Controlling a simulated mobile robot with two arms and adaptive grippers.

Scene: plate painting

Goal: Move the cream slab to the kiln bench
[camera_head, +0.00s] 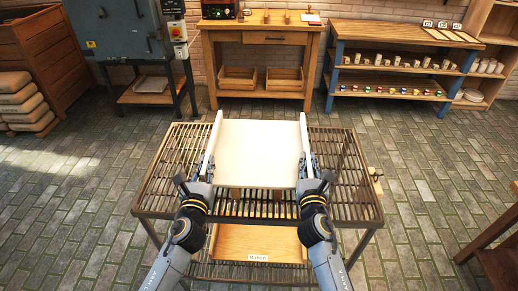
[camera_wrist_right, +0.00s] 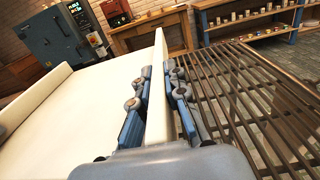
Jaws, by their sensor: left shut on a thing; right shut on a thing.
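The cream slab (camera_head: 257,150) is a flat, pale board with raised side rims. It is over a slatted metal rack table (camera_head: 165,180) in the head view. My left gripper (camera_head: 207,165) is shut on its left rim, and my right gripper (camera_head: 308,163) is shut on its right rim. In the right wrist view the slab (camera_wrist_right: 75,110) fills the left, and the right gripper's (camera_wrist_right: 157,105) fingers straddle the upright rim. Small wooden blocks show under the slab's near edge. Whether the slab touches the rack or hangs just above it, I cannot tell.
A wooden bench (camera_head: 263,29) with a drawer stands at the back wall. A blue-grey kiln (camera_head: 118,28) on a stand is at the back left. Blue-legged shelves (camera_head: 400,75) hold small pots at the back right. Sacks (camera_head: 22,103) lie at far left. Brick floor is open around the rack.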

